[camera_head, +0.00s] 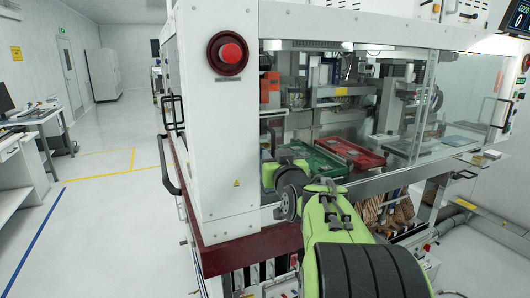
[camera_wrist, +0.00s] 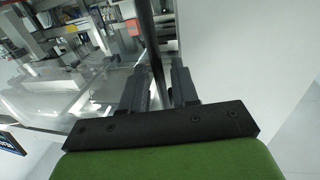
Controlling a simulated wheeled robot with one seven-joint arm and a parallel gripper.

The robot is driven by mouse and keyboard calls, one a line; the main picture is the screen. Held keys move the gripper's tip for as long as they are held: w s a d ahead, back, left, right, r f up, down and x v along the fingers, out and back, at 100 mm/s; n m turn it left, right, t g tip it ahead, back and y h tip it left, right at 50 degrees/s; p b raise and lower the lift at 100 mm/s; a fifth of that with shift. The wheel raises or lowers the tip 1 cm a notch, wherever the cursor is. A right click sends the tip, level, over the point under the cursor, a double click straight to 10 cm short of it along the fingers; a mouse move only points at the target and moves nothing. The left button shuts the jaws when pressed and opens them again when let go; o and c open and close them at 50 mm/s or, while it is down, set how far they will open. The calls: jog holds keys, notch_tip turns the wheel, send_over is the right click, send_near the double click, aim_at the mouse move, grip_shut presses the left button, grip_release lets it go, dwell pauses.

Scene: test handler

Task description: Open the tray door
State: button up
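The test handler is a white cabinet (camera_head: 215,130) with a clear front panel (camera_head: 345,75), behind which trays show. I cannot tell which panel is the tray door, or whether it is open. A thin dark handle (camera_head: 271,140) stands at the left edge of the front opening. My green and black arm reaches toward this front, and its own links hide my gripper in the head view. In the wrist view my gripper (camera_wrist: 158,80) has its two dark fingers apart. A dark upright bar (camera_wrist: 151,42) runs between them in the picture; contact is unclear.
A green tray (camera_head: 313,158) and a red tray (camera_head: 352,152) lie inside the cabinet. A red button (camera_head: 230,53) is on the corner post. Black handles (camera_head: 166,165) stick out on the left side. Open floor (camera_head: 120,220) lies to the left, beside desks (camera_head: 45,120).

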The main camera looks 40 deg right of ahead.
jog(key=shift+x, duration=0.95)
jog(key=shift+s, duration=0.2)
jog(key=shift+c, duration=0.5)
jog(key=shift+f, duration=0.1)
grip_shut()
jog(key=shift+d, duration=0.1)
